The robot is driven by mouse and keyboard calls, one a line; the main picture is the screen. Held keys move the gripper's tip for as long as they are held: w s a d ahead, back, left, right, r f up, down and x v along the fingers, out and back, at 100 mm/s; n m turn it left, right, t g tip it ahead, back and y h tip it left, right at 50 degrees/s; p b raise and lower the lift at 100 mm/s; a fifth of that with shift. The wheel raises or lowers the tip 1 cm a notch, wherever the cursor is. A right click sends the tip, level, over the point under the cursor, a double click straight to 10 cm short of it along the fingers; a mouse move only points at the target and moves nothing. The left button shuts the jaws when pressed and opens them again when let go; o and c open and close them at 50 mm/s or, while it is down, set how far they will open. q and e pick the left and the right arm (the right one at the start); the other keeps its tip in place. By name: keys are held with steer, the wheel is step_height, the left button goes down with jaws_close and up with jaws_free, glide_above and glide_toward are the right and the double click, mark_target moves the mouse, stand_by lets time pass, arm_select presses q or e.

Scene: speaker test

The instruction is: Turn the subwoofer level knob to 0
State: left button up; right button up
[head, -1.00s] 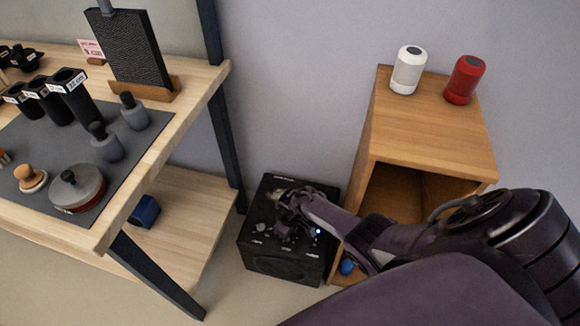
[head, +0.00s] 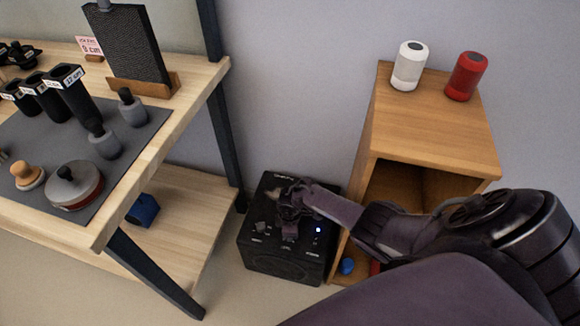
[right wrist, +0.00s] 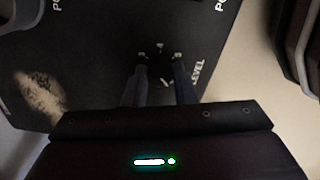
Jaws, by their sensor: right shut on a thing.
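The subwoofer (head: 284,264) is a black box on the floor, with its control panel on top. My right gripper (head: 288,232) reaches down onto the panel from the right and covers part of it. In the right wrist view, the two fingers of my right gripper (right wrist: 160,66) are shut on the dark level knob (right wrist: 160,63), one on each side. Printed letters ending in "LEVEL" stand just right of it. My left gripper is in neither view.
A wooden cabinet (head: 432,122) stands right of the subwoofer, with a white speaker (head: 409,66) and a red speaker (head: 465,77) on top. A wooden table (head: 160,150) with several items stands left.

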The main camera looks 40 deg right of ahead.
stand_by(0.5)
steer(key=o, duration=1)
steer(key=shift+c, duration=0.2)
steer(key=shift+r, duration=0.2)
step_height(320, 180, up, 4)
steer(key=p, duration=0.4)
step_height(320, 180, up, 3)
steer(key=p, duration=0.3)
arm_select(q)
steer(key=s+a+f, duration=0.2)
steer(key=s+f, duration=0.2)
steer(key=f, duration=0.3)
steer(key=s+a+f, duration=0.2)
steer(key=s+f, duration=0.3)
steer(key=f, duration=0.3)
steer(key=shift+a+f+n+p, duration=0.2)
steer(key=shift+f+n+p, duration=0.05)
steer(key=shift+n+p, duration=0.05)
arm_select(e)
steer(key=shift+r, duration=0.2)
